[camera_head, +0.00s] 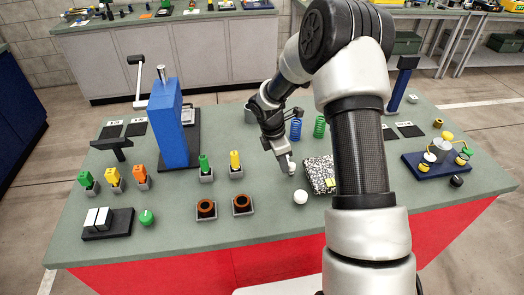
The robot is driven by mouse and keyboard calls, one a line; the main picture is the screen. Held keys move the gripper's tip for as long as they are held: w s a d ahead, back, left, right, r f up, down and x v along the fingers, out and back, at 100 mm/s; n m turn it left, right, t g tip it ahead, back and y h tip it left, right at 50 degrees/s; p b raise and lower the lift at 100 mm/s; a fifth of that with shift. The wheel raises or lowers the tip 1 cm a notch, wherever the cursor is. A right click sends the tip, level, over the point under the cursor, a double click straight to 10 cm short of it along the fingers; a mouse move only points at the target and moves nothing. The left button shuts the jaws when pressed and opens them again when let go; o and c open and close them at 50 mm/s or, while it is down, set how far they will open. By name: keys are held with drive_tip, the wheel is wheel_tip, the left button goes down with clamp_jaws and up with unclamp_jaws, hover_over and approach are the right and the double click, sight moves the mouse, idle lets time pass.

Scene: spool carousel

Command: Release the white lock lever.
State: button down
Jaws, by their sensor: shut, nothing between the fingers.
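My gripper (289,166) is shut and empty, pointing down over the middle of the table. No part is plainly recognisable as the white lock lever. A white ball (300,197) lies just in front of the gripper, apart from it; any stem is not visible. The spool carousel (440,150), a grey hub with yellow spools on a dark blue base (432,172), is at the right. My arm hides part of the table between.
A speckled block (320,174) lies right of the gripper. Blue (296,130) and green (319,127) springs stand behind. Orange, green and yellow pieces stand in small holders at left. Brown rings (206,208) sit in front. The table's front middle (270,236) is clear.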

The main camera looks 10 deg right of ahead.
drive_tip(key=shift+d, duration=0.1)
idle(0.4)
drive_tip(key=a, duration=0.3)
drive_tip(key=a+r, duration=0.1)
drive_tip(key=shift+s+a, duration=0.2)
drive_tip(key=shift+s, duration=0.2)
drive_tip(key=v, duration=0.9)
drive_tip(key=shift+s+b, duration=0.15)
drive_tip(key=shift+b, duration=0.15)
